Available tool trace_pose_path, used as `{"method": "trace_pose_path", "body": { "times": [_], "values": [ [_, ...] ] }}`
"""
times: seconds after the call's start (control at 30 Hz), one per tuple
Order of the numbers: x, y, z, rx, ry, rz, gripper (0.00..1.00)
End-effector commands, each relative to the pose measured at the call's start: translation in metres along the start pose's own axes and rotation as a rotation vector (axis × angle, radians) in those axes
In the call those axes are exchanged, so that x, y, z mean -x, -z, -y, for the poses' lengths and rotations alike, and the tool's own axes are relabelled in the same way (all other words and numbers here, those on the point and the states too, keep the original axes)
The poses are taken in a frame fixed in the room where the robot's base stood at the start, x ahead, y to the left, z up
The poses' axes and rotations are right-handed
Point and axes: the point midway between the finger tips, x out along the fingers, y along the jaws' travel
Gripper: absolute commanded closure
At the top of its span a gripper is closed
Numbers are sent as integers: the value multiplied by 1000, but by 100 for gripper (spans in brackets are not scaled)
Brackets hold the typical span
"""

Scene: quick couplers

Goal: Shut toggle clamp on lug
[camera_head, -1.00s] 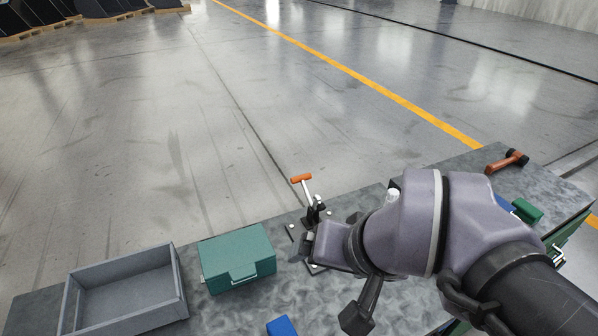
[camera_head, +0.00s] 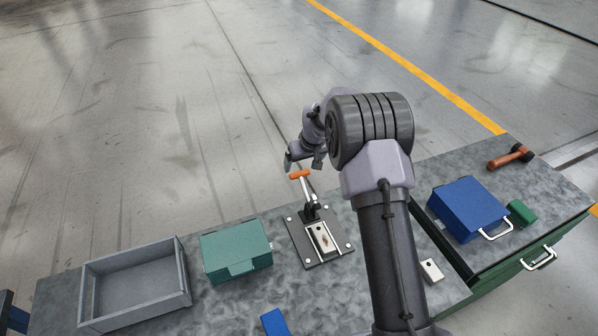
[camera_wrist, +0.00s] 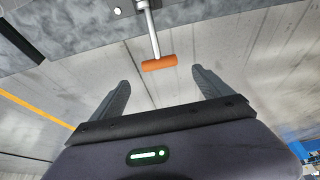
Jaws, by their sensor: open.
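The toggle clamp (camera_head: 312,210) stands on a dark base plate (camera_head: 338,252) bolted to the bench. Its lever is up, tilted a little, with an orange T-handle (camera_head: 300,174) on top. A pale block with a slot (camera_head: 321,238), perhaps the lug, sits on the plate in front of the clamp. My gripper (camera_head: 304,160) is close to the orange handle, on its far side in the head view. In the wrist view, the open fingers (camera_wrist: 160,88) stand apart, with the orange handle (camera_wrist: 159,63) just beyond and between their tips. Nothing is held.

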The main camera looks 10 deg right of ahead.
Motion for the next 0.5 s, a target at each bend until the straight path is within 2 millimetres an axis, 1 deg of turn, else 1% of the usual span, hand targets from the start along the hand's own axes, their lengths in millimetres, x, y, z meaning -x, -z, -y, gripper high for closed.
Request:
{"method": "trace_pose_path", "body": {
  "times": [0.03, 0.1, 0.2, 0.33, 0.5],
  "values": [
    [-17, -2, 0, -1, 1, 2, 11],
    [-37, -2, 0, -1, 0, 2, 11],
    [-60, -1, 0, -1, 0, 1, 11],
    [-80, -1, 0, 0, 0, 0, 11],
    [-90, 0, 0, 0, 0, 0, 11]
  ]
}}
